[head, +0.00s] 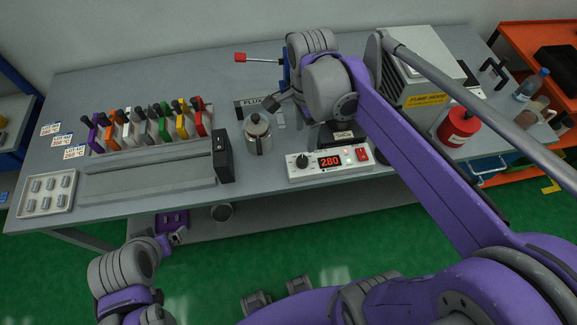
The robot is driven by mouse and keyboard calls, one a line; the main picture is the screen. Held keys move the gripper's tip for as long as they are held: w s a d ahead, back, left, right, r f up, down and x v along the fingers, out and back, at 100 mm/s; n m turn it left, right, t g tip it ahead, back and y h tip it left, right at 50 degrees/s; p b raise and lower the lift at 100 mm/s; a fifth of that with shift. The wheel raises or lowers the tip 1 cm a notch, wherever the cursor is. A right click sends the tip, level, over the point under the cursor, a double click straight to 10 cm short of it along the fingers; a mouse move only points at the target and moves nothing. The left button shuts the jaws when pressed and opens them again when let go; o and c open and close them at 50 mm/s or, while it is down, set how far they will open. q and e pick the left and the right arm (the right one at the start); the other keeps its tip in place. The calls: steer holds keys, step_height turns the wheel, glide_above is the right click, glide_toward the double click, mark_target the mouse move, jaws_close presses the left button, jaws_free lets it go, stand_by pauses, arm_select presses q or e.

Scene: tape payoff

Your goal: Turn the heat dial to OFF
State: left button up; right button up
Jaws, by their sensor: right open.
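The heat dial (302,161) is a black knob on the left of the front panel of a white control unit (330,174). The unit's red display reads 280, and a red switch (362,155) sits at its right. The pointer mark on the dial is too small to read. My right gripper (270,103) is behind and to the left of the dial, above the bench near the metal pot, apart from the dial. It is open, with nothing seen in it. My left gripper (178,237) is low, in front of the bench edge, far from the dial; its jaw state is unclear.
A metal pot (258,134) stands left of the unit, beside a black upright block (222,157). A rack of coloured-handled tools (150,128) is at the left. A fume hood box (420,65) and red canister (459,127) stand right. My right arm crosses above the unit.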

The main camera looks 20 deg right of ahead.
mark_target(302, 159)
steer(key=shift+m, duration=0.6)
step_height(302, 159, down, 11)
steer(key=shift+s+a+r+b, duration=0.1)
steer(key=shift+a+b, duration=0.05)
steer(key=shift+b, duration=0.3)
jaws_close()
